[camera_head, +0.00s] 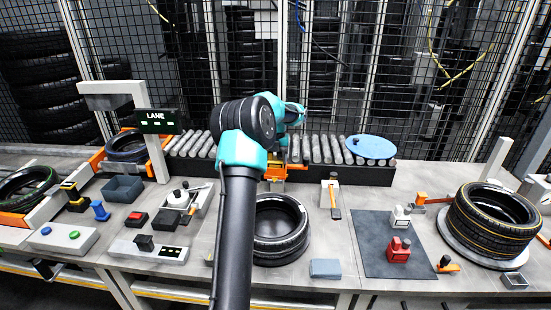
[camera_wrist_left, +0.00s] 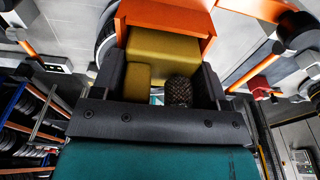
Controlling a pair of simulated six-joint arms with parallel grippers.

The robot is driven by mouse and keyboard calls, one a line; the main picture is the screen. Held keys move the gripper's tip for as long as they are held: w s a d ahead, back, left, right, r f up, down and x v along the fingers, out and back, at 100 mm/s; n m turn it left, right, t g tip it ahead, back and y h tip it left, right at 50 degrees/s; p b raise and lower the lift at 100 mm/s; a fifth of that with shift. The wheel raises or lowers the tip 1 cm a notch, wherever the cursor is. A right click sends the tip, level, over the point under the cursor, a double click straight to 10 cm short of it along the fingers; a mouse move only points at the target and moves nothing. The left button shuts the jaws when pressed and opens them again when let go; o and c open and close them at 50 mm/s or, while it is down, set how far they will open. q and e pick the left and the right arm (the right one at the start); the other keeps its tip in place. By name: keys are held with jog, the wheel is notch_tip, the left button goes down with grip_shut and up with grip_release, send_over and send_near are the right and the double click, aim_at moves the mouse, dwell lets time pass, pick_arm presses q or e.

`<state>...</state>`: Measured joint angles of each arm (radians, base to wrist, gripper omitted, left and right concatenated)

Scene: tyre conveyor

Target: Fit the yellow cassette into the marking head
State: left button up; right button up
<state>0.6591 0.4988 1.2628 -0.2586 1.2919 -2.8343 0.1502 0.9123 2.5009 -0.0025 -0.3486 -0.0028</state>
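The yellow cassette (camera_wrist_left: 160,52) is between the two dark fingers of my left gripper (camera_wrist_left: 162,68) in the left wrist view. The fingers lie along its sides and appear closed on it. A small yellow block and a dark textured piece show at its near end. Its far end meets an orange housing (camera_wrist_left: 165,14), apparently the marking head; how deep it sits is hidden. In the head view my left gripper (camera_head: 274,162) is partly hidden behind my arm, in front of the roller conveyor beside orange parts (camera_head: 275,173). My right gripper is not in view.
A tyre (camera_head: 282,232) lies just in front of the conveyor (camera_head: 325,150). Another tyre (camera_head: 492,215) sits on a round stand at right. A dark mat (camera_head: 385,262) holds red and white bottles. A LANE sign (camera_head: 157,121) stands at left. The front table middle-right has free room.

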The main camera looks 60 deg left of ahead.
pick_arm(q)
jog(key=o, duration=0.5)
jog(key=shift+r, duration=0.1)
jog(key=r, duration=0.5)
jog(key=w+a+r, duration=0.1)
jog(key=r, duration=1.1)
jog(key=shift+w+a, duration=0.2)
jog(key=shift+a, duration=0.1)
